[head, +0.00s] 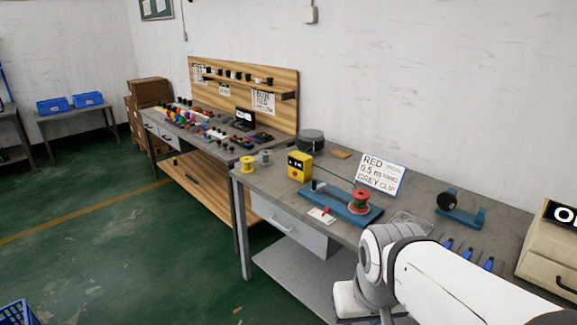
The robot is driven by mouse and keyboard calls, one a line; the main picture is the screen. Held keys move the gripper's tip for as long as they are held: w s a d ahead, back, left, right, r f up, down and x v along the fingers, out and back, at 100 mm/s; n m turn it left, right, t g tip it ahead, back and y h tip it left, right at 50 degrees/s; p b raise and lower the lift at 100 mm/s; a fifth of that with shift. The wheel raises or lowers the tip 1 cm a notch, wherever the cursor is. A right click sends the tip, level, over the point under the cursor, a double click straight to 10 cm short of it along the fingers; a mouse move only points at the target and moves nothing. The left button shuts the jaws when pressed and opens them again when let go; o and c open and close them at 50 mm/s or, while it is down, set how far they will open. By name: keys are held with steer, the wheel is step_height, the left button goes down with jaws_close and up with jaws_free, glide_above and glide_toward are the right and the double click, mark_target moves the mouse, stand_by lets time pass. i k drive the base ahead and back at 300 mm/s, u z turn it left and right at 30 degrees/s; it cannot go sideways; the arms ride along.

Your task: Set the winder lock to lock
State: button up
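A blue winder base (340,207) stands on the near grey bench in the head view. My white arm reaches in from the lower right, in front of the bench. My gripper is not in view.
A yellow box (299,165), a yellow spool (248,164) and a dark round container (311,141) stand left of the winder. A sign (380,174) stands behind it. A second blue fixture (460,208) and several blue-handled tools lie right. A cream box (551,250) is far right.

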mark_target(327, 209)
steer(key=u, duration=0.05)
steer(key=k, duration=0.65)
steer(key=z, duration=0.55)
steer(key=i, duration=1.35)
steer(key=z, duration=0.45)
